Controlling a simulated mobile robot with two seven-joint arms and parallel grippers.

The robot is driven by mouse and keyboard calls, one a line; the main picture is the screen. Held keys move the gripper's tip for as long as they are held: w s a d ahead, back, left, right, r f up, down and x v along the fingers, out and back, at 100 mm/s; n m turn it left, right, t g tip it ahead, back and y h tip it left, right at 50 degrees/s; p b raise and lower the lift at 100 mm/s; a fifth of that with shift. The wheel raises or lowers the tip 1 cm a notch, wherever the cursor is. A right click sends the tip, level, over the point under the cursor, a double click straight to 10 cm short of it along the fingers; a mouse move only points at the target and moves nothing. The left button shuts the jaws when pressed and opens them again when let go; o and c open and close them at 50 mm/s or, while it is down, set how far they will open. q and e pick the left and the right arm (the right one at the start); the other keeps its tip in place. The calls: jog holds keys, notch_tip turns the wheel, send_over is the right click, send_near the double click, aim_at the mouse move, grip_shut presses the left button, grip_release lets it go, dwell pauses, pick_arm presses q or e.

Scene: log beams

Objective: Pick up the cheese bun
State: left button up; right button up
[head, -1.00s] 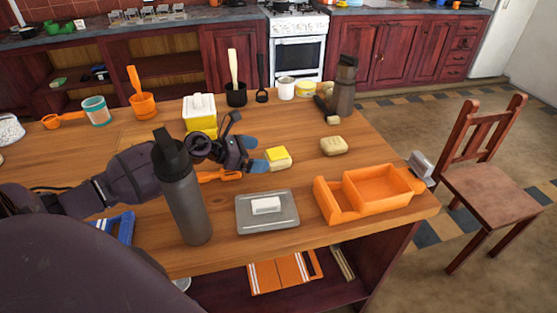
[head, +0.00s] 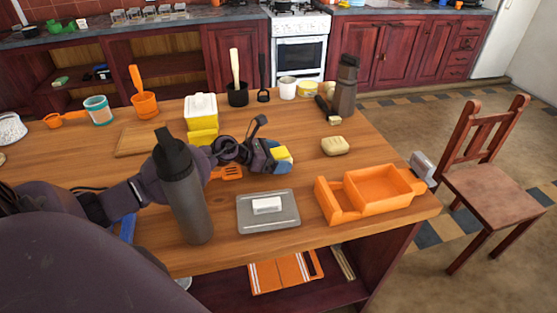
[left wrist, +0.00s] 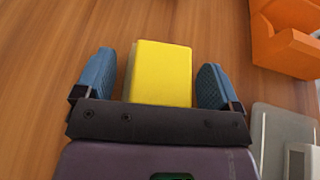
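A tan, rounded bun-like piece (head: 335,145) lies on the wooden table, right of my left gripper; it looks like the cheese bun. My left gripper (head: 277,160) is low over the table around a yellow-topped block (head: 281,153). In the left wrist view the block (left wrist: 162,73) sits between the two blue fingers of the gripper (left wrist: 155,66), with a gap on each side. The fingers are open and hide part of the block in the head view. My right gripper is not in view.
An orange divided tray (head: 372,190) stands at the right front. A grey scale (head: 288,215) with a white block and a tall grey bottle (head: 183,190) are near the front edge. An orange slotted utensil (head: 230,172) lies beside my gripper. A chair (head: 490,165) stands right of the table.

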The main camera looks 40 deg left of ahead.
aim_at(278, 154)
pick_arm(q)
jog(key=c, duration=0.8)
jog(key=shift+r, duration=0.6)
notch_tip(278, 154, up, 19)
jog(key=p, duration=0.3)
jog(key=shift+p, duration=0.3)
